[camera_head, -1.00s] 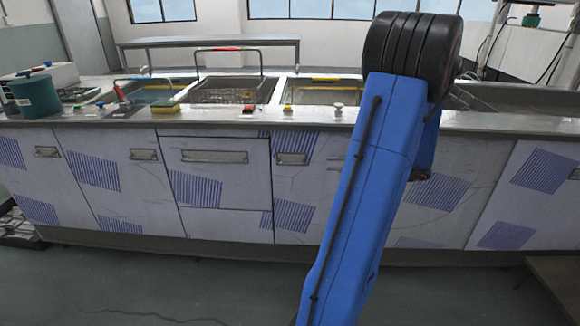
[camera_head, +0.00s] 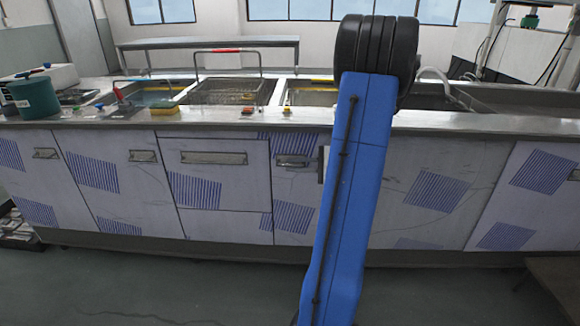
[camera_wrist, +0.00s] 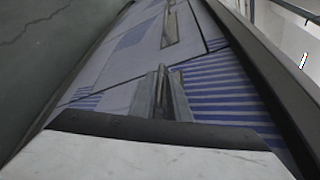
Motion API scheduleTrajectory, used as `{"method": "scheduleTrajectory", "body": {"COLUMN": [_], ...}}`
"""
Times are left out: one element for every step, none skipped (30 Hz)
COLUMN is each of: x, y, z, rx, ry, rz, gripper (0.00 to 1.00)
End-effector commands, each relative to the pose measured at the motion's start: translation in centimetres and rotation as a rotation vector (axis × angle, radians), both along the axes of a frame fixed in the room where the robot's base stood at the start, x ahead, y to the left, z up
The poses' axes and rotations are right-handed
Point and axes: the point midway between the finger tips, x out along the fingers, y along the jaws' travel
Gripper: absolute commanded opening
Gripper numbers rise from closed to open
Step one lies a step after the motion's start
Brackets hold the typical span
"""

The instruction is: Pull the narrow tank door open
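The narrow tank door (camera_head: 295,190) is a slim pale panel with blue striped patches, right of the wide drawer front. It looks flush with the cabinet front. Its metal handle (camera_head: 292,160) is near its top. In the wrist view a metal handle (camera_wrist: 160,95), which seems to be the same one, lies just beyond my gripper (camera_wrist: 160,128), whose near part hides its lower end. My gripper shows there as a white body with a black front edge; I cannot make out its fingers or any contact. In the head view my blue arm hides most of it.
The wide drawer front with its handle (camera_head: 213,158) is left of the narrow door. The steel countertop (camera_head: 460,122) runs above, with tanks, a yellow sponge (camera_head: 165,108) and a green pot (camera_head: 35,97). The floor (camera_head: 180,290) in front is clear.

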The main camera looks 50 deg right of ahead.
Motion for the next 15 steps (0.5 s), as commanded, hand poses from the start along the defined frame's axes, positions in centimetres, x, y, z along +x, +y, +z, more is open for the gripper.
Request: {"method": "scheduleTrajectory", "body": {"x": [0.5, 0.7, 1.0, 1.2, 1.3, 1.4, 1.5, 1.6, 1.6, 1.7, 1.7, 1.7, 1.7, 1.7, 1.7], "y": [0.2, 0.3, 0.5, 0.5, 0.6, 0.6, 0.6, 0.7, 0.7, 0.7, 0.7, 0.7, 0.7, 0.7, 0.7], "z": [-0.1, -0.2, -0.3, -0.3, -0.3, -0.4, -0.4, -0.4, -0.4, -0.4, -0.4, -0.4, -0.4, -0.4, -0.4], "rx": [0.0, 0.0, 0.0, 0.0, 0.0, 0.0, 0.0, 0.0, 0.0, 0.0, 0.0, 0.0, 0.0, 0.0, 0.0], "ry": [0.0, 0.0, 0.0, 0.0, 0.0, 0.0, 0.0, 0.0, 0.0, 0.0, 0.0, 0.0, 0.0, 0.0, 0.0], "rz": [0.001, 0.001, 0.001, 0.001, 0.001, 0.001, 0.0, 0.0, 0.0, 0.0, 0.0, 0.0, 0.0, 0.0, 0.0], "gripper": [0.16, 0.16, 0.16, 0.16, 0.16, 0.16, 0.16, 0.16, 0.16, 0.16, 0.16, 0.16, 0.16, 0.16, 0.16]}}
